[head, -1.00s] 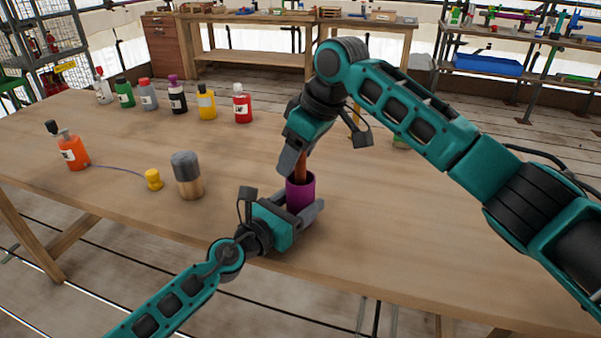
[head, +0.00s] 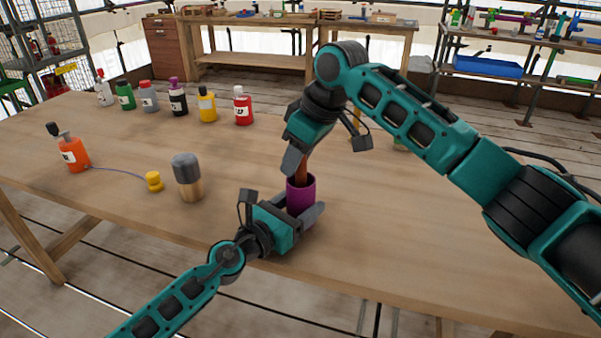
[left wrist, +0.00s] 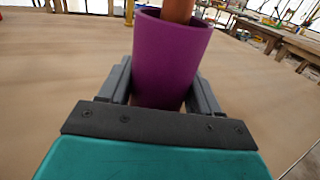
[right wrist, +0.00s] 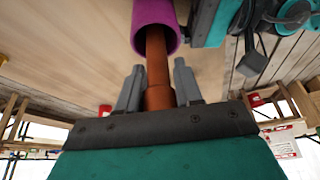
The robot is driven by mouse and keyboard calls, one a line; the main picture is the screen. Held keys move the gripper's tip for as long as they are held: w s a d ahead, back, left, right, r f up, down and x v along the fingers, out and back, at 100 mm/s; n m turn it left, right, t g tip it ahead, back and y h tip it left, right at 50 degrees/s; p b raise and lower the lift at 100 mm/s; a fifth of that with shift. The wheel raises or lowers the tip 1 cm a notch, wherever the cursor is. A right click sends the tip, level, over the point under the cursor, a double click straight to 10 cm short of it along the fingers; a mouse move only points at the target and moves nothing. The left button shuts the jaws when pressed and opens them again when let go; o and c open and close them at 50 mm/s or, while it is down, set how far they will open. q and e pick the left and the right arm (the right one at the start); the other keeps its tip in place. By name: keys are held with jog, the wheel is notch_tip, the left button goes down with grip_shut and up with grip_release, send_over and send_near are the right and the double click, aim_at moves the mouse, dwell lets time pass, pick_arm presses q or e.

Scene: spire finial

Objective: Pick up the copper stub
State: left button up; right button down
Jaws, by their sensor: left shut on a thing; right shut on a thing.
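The copper stub (right wrist: 157,62) is a reddish-brown rod. Its lower end is inside the open top of the purple cup (head: 300,195), which stands on the table. My right gripper (right wrist: 158,92) is shut on the upper part of the stub, above the cup. The stub also shows in the left wrist view (left wrist: 178,10), rising out of the cup. My left gripper (left wrist: 165,90) is shut around the purple cup from the near side, low on its wall. The stub's bottom end is hidden inside the cup.
A grey-topped wooden cylinder (head: 188,177) and a yellow spool-like piece (head: 153,181) stand left of the cup. An orange bottle (head: 72,152) is at far left. Several bottles (head: 178,99) line the back edge.

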notch_tip(320, 180, up, 10)
jog(key=shift+r, duration=0.1)
dwell(0.4)
pick_arm(q)
jog(key=o, duration=1.2)
